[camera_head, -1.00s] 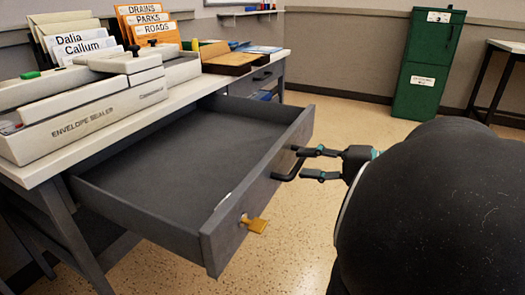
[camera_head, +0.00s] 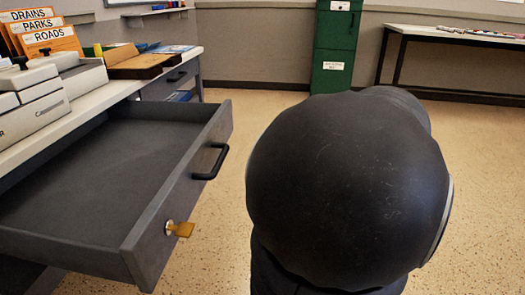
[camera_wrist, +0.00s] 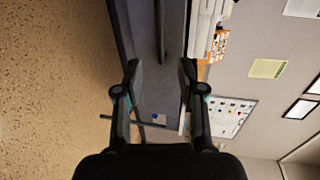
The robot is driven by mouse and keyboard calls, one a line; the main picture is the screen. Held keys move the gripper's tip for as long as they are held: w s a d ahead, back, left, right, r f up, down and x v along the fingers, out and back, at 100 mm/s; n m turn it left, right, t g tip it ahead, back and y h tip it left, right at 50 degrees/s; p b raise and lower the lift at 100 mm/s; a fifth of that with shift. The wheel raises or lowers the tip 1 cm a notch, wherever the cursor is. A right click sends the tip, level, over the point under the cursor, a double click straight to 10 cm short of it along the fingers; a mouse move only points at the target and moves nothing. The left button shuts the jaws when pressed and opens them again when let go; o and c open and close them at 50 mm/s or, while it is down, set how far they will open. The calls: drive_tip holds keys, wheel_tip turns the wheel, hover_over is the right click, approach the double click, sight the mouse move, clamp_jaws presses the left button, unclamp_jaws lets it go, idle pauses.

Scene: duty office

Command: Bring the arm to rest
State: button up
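My arm, a large dark rounded link (camera_head: 345,190), fills the middle right of the head view and hides my gripper there. In the wrist view my gripper (camera_wrist: 159,70) shows two dark fingers spread apart with nothing between them. The grey desk drawer (camera_head: 150,235) stands pulled out and empty in the head view. Its black handle (camera_head: 211,162) is free, with no finger on it.
A green cabinet (camera_head: 335,45) and a side table (camera_head: 460,37) stand at the back. Speckled floor is clear around my arm.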

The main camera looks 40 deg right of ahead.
drive_tip(key=shift+x, duration=6.05)
